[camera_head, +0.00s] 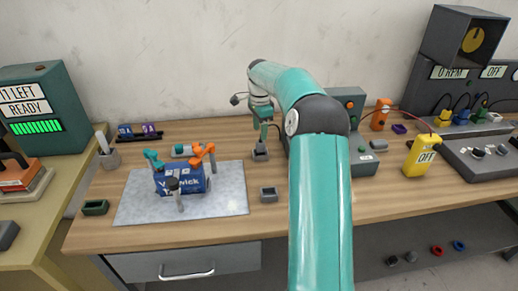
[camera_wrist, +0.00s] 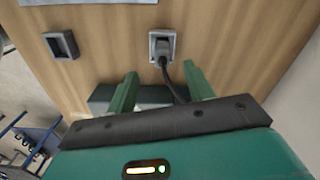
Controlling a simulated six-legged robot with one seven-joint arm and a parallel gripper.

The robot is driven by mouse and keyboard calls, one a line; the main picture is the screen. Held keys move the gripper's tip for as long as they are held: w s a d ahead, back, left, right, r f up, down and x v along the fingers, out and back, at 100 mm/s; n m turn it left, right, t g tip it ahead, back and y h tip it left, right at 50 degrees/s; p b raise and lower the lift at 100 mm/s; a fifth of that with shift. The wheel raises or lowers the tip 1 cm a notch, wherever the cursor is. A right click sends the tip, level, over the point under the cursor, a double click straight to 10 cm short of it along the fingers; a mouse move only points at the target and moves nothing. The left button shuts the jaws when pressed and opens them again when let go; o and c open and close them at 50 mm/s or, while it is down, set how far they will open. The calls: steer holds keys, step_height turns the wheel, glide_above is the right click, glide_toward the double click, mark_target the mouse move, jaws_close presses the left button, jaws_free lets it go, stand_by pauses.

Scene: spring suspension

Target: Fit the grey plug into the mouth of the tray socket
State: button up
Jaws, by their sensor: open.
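The grey plug (camera_wrist: 161,48) stands in a light grey square holder (camera_wrist: 174,36) in the wrist view, with a dark cable running from it between my fingers. In the head view that holder (camera_head: 260,155) is on the bench beyond the mat's right edge. A second grey square socket (camera_wrist: 61,45), with a dark, empty mouth, lies left of it; in the head view it is nearer the front (camera_head: 268,194). I cannot tell for sure that it is the tray socket. My gripper (camera_wrist: 160,69) is open and empty, its fingers apart; in the head view it hangs near the plug (camera_head: 263,133).
A pale mat (camera_head: 225,200) carries a blue model (camera_head: 182,180) with orange and teal clamps. A teal control box (camera_head: 362,163), a yellow meter (camera_head: 421,155) and cabled equipment stand to the right. A small green tray (camera_head: 95,207) lies at front left. My arm hides part of the bench.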

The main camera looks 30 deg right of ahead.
mark_target(261, 142)
steer(key=f, duration=0.7)
steer(key=shift+w+d+f, duration=0.1)
steer(key=shift+d+f, duration=0.1)
steer(key=shift+f, duration=0.05)
jaws_close()
